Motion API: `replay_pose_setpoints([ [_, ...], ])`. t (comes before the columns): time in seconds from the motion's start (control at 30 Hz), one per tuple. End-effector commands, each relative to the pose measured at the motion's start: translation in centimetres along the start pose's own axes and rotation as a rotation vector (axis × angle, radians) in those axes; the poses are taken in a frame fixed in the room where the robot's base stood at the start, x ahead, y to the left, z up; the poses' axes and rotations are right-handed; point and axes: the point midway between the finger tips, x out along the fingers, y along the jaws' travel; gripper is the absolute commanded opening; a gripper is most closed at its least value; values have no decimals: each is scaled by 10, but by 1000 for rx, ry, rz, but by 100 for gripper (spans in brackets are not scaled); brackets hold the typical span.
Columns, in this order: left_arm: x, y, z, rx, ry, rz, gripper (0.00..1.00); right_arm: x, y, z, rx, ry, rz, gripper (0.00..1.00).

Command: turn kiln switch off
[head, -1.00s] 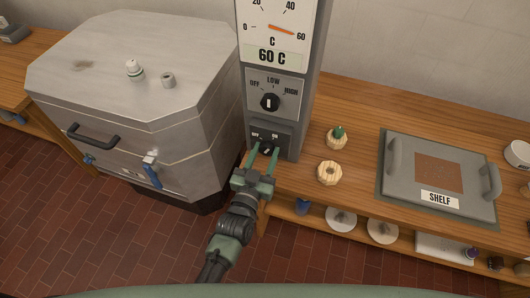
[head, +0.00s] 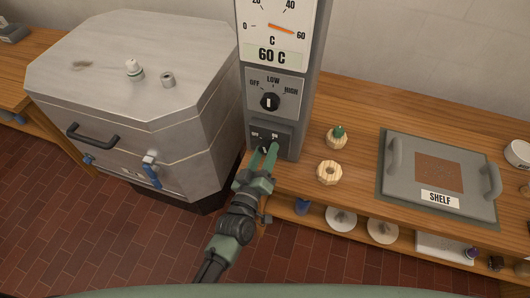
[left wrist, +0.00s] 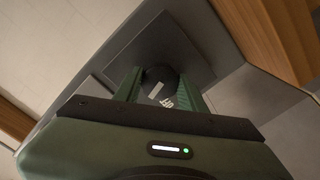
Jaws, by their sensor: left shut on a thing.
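The kiln switch is a small dark knob on the lower panel (head: 284,136) of the grey control column, below the dial marked OFF, LOW and HIGH. My left gripper (head: 265,155) reaches up to it from below, and its green fingers are shut on the switch, one on each side. In the left wrist view the round black switch knob (left wrist: 159,82) with a pale mark sits between the fingers. A small white label shows beside it, partly hidden by my gripper. I cannot read clearly which way the switch points. My right gripper is not in view.
The grey kiln (head: 140,75) stands left of the column, with a black handle and a blue-handled latch. The OFF-LOW-HIGH dial (head: 270,102) is above the switch; the gauge reads 60 C. A wooden bench (head: 365,105) on the right holds wooden pieces and a grey SHELF board (head: 395,205).

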Motion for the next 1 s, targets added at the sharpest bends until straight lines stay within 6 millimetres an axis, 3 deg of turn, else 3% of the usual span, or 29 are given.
replay_pose_setpoints([
  [0.6,-1,0,2,-578,-3,-1,0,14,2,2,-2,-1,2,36],
  [1.0,-1,0,2,-835,-3,-2,0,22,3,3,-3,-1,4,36],
])
